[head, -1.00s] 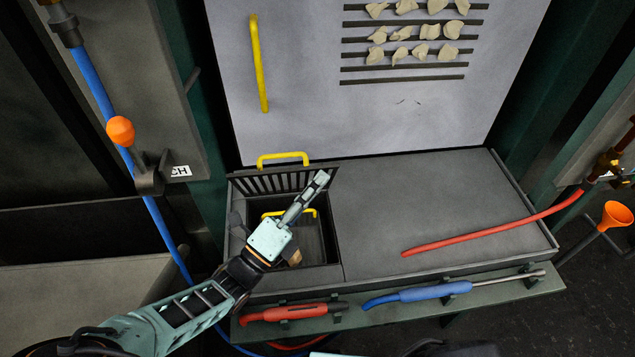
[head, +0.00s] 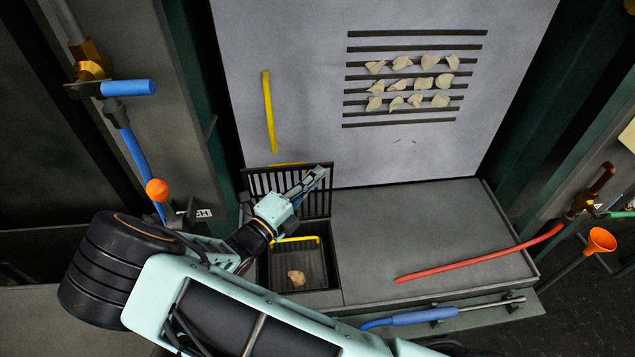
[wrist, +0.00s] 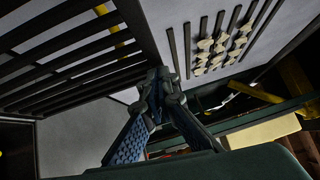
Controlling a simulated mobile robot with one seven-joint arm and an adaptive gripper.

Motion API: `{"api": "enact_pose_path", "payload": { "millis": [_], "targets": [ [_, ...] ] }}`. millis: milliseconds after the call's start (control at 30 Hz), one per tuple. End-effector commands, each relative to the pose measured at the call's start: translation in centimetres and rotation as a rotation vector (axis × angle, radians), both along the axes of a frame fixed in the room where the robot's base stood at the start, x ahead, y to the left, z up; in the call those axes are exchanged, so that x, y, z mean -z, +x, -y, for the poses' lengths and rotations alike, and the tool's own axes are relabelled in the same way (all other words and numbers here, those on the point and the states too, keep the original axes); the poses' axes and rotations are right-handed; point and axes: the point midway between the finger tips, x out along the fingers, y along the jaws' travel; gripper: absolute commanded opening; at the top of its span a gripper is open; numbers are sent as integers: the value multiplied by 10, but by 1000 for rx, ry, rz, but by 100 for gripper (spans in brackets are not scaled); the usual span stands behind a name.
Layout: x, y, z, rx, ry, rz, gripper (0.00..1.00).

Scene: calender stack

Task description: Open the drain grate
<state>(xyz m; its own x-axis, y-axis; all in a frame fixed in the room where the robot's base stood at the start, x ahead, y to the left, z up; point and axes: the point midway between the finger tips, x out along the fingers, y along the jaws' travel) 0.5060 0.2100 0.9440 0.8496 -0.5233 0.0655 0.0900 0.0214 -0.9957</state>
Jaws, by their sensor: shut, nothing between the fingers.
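The drain grate (head: 258,184) is a dark slatted panel. It stands raised on its back edge, close to the grey wall panel, with the drain pit in front of it uncovered. A bit of its yellow handle (head: 288,164) shows behind its top edge. My gripper (head: 318,178) is shut and empty in front of the grate's right part; whether it touches the slats I cannot tell. In the wrist view the grate (wrist: 70,65) fills the upper left and my shut fingertips (wrist: 160,88) are beside its right edge. My arm hides the pit's left side.
In the pit, a dark basket (head: 313,263) with a yellow handle (head: 297,239) holds a tan lump (head: 296,278). A red hose (head: 480,256) lies on the grey deck (head: 420,215) to the right. A blue-handled tool (head: 425,316) lies along the front ledge.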

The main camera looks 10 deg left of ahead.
Motion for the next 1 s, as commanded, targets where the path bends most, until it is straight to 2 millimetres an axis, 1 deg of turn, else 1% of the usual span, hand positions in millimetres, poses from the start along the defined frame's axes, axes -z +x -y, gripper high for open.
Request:
{"api": "enact_pose_path", "payload": {
  "millis": [33, 133, 300, 400, 833, 1000],
  "targets": [
    [-1, 7, -1, 1, 2, 2, 0],
    [-2, 17, -4, 1, 2, 2, 0],
    [-2, 28, -7, 0, 2, 3, 0],
    [-2, 32, -8, -1, 1, 3, 0],
    [-2, 34, -8, -1, 1, 3, 0],
    [-2, 31, -8, -1, 0, 2, 0]
  ]
}}
